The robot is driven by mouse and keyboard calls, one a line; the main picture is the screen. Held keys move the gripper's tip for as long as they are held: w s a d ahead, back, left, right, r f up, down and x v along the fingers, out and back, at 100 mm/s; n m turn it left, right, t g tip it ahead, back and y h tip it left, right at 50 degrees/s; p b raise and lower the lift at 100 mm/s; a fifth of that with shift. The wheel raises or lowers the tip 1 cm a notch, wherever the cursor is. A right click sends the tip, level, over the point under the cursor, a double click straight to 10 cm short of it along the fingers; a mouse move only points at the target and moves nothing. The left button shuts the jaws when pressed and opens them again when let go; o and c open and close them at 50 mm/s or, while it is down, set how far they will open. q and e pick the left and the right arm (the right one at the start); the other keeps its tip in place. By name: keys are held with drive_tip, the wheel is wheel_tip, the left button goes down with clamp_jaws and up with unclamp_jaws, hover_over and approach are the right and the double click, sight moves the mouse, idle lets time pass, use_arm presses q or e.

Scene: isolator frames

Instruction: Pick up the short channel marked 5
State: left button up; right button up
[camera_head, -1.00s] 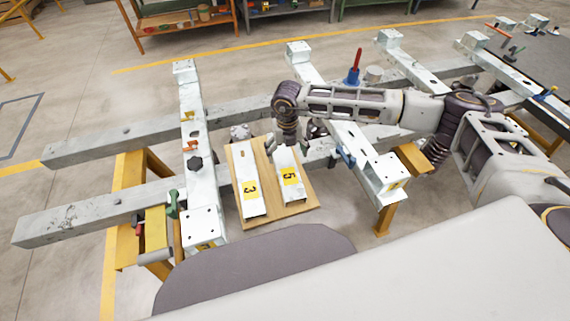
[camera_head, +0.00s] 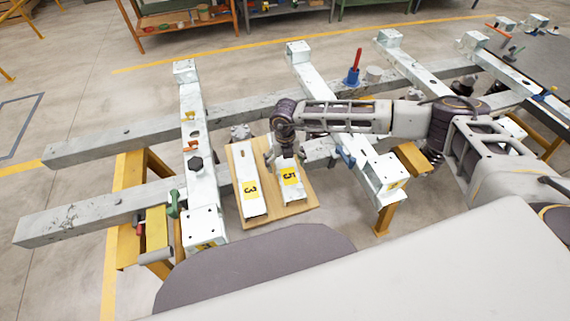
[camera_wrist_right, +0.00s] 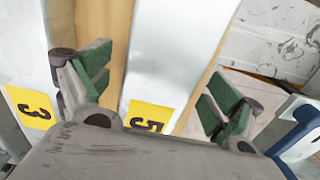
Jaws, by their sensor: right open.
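The short channel marked 5 (camera_head: 289,183) is a white bar with a yellow label, lying on a wooden board (camera_head: 264,213). In the right wrist view the channel (camera_wrist_right: 170,50) runs between the two green-padded fingers of my right gripper (camera_wrist_right: 155,95). That gripper is open, one finger on each side of the channel, and not shut on it. In the head view my right gripper (camera_head: 284,155) is over the far end of the channel and partly hides it. Whether the fingers touch it I cannot tell. My left gripper does not show.
The channel marked 3 (camera_head: 249,184) lies left of channel 5 on the same board, and also shows in the wrist view (camera_wrist_right: 20,50). White crossbars (camera_head: 200,150) on grey beams (camera_head: 90,205) stand on both sides. A blue clamp (camera_head: 345,157) is on the right crossbar.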

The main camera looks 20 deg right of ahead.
clamp_jaws()
drive_tip(key=shift+w+r, duration=0.15)
drive_tip(key=shift+r, duration=0.1)
idle(0.8)
